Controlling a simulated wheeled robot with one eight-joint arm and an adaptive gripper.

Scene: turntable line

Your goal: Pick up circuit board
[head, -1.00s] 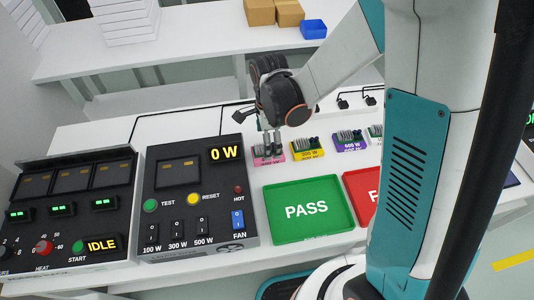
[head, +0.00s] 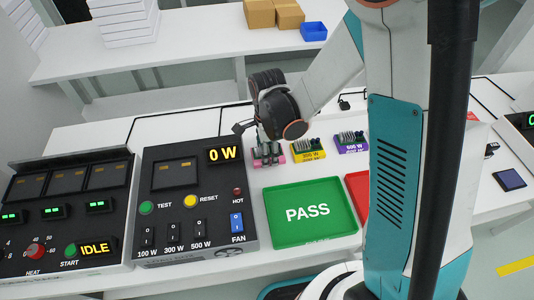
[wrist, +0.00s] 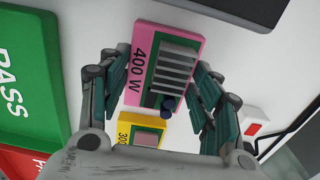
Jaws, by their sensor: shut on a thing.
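The pink circuit board labelled 400 W (wrist: 162,62), with a finned grey heat sink, lies between the two fingers of my gripper (wrist: 163,90) in the wrist view. My gripper is shut on it by its sides. In the head view, my gripper (head: 268,153) points down over the pink board (head: 282,159), behind the PASS tray, and hides most of it. Whether the board is off the table cannot be told. A yellow 300 W board (head: 308,155) and a purple board (head: 351,147) stand to its right.
The green PASS tray (head: 310,213) is just in front, with a red tray (head: 358,190) beside it, partly behind my arm. A black test panel (head: 185,205) reading 0 W is at left. White table (head: 235,120) shows behind the boards.

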